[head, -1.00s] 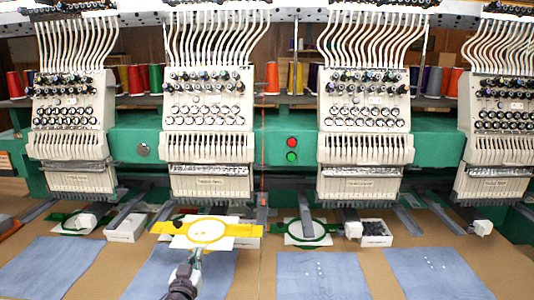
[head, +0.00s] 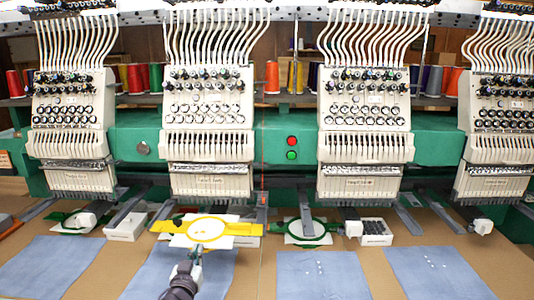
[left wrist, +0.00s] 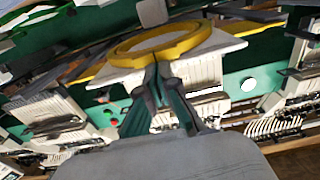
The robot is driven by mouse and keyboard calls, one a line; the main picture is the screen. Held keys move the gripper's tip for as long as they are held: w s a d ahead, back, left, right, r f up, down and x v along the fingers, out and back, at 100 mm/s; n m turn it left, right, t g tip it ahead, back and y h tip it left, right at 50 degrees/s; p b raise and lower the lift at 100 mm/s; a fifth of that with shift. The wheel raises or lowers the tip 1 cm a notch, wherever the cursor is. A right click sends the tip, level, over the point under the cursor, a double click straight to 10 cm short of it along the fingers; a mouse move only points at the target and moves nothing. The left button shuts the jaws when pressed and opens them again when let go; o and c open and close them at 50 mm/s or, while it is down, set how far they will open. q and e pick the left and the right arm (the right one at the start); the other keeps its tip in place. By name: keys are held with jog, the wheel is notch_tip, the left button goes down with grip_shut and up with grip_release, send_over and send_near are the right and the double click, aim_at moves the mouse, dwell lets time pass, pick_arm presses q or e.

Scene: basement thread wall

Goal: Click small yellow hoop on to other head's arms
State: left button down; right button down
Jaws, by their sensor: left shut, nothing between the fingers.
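The yellow hoop (head: 168,227) sits below the second embroidery head from the left (head: 208,150). Its round ring surrounds a white centre, and a white sheet shows under it. Grey machine arms (head: 262,213) stand behind its right end; whether they are joined cannot be told. My left gripper (head: 197,250) is shut and empty at the hoop's near edge. In the left wrist view, my left gripper's fingertips (left wrist: 158,72) meet at the edge of the yellow hoop (left wrist: 118,52); contact is unclear. My right gripper is not in view.
A green hoop (head: 330,231) lies to the right, under the third head. Small white boxes (head: 125,228) (head: 376,232) stand near the arms. Blue cloths (head: 320,277) lie flat along the table front. Bare brown table (head: 262,275) shows between them.

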aim_at(206, 230)
pick_arm(q)
jog(key=shift+w+d+b, duration=0.1)
jog(key=shift+w+b, duration=1.2)
jog(key=shift+w, duration=1.05)
jog(key=shift+w+b, duration=1.15)
jog(key=shift+w, duration=0.3)
jog(key=shift+w+d+b, duration=0.1)
jog(key=shift+w+b, duration=1.55)
jog(key=shift+w, duration=0.1)
jog(key=shift+s+r+p, duration=0.1)
jog(key=shift+s+p, duration=0.25)
jog(key=shift+p, duration=0.25)
jog(key=s+p, duration=0.3)
jog(key=shift+s+r, duration=0.1)
jog(key=shift+s, duration=0.15)
jog(key=shift+s+p, duration=0.9)
jog(key=shift+s, duration=0.55)
jog(key=shift+f, duration=0.25)
